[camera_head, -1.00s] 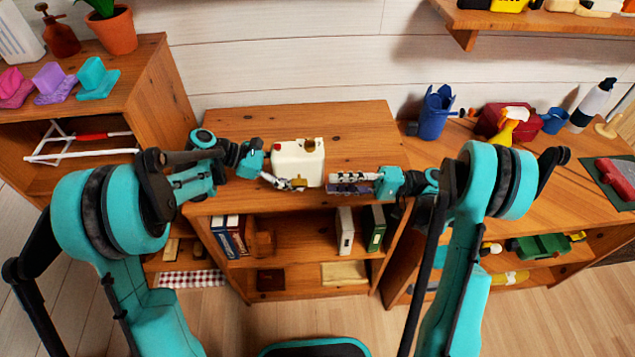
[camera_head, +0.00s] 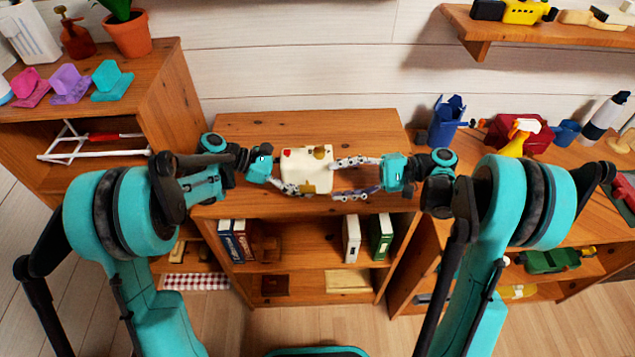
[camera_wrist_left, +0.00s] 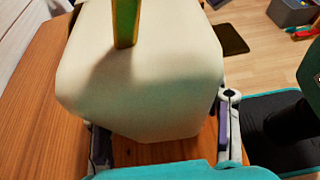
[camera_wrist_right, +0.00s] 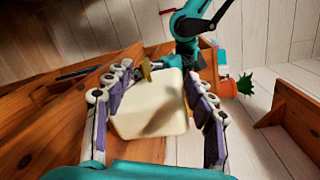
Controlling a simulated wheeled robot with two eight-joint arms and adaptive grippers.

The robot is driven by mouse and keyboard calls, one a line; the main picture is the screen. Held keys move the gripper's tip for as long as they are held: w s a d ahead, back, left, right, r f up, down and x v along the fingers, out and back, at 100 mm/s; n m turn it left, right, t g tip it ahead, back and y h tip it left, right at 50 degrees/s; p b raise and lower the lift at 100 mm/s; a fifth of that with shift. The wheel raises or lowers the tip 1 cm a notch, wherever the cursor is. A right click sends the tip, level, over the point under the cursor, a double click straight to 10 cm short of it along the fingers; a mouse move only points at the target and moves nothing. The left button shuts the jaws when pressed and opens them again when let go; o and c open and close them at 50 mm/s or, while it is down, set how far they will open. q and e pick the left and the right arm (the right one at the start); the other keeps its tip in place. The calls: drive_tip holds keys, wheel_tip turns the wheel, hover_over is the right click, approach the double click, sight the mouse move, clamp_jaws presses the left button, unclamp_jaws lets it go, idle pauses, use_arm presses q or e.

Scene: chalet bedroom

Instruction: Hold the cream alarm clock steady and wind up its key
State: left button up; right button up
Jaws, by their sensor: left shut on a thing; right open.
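The cream alarm clock (camera_head: 292,166) is a boxy cream body near the front edge of the cabinet top, with a small red part and a brass-coloured piece (camera_head: 322,152) on its upper side. Another brass-coloured patch (camera_head: 310,187) shows low on its front. I cannot tell which piece is the key. My left gripper (camera_head: 304,188) is shut on the clock from the left; the clock's pale body (camera_wrist_left: 140,85) fills the left wrist view, with a yellow-green strip (camera_wrist_left: 125,22) at its top. My right gripper (camera_wrist_right: 160,95) is open, its fingers spread on either side of the clock (camera_wrist_right: 150,110).
The wooden cabinet top (camera_head: 250,130) is clear behind the clock. Books (camera_head: 350,238) stand on the shelf below. A blue container (camera_head: 446,120) and a red box (camera_head: 515,132) stand on the right unit. A potted plant (camera_head: 127,35) stands at left.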

sight(308, 190)
drive_tip(key=a+r+h, duration=0.1)
drive_tip(key=a+h, duration=0.1)
drive_tip(key=a, duration=0.1)
drive_tip(key=a+r+h, duration=0.1)
drive_tip(key=a+h, duration=0.1)
drive_tip(key=h, duration=0.1)
drive_tip(key=a+r+m+g+h, duration=0.1)
drive_tip(key=a+h, duration=0.1)
drive_tip(key=a, duration=0.1)
drive_tip(key=shift+s+a+r+h, duration=0.1)
drive_tip(key=shift+a+r+h, duration=0.1)
drive_tip(key=shift+a+h, duration=0.15)
wheel_tip(308, 190, up, 2)
drive_tip(key=n+h, duration=0.2)
drive_tip(key=h, duration=0.2)
drive_tip(key=shift+r, duration=0.2)
wheel_tip(308, 190, up, 5)
drive_tip(key=d+n+t+h, duration=0.2)
drive_tip(key=n+h, duration=0.1)
drive_tip(key=h, duration=0.1)
drive_tip(key=f, duration=0.7)
drive_tip(key=a+f, duration=0.1)
drive_tip(key=f, duration=0.3)
drive_tip(key=shift+f, duration=0.1)
drive_tip(key=c, duration=1.2)
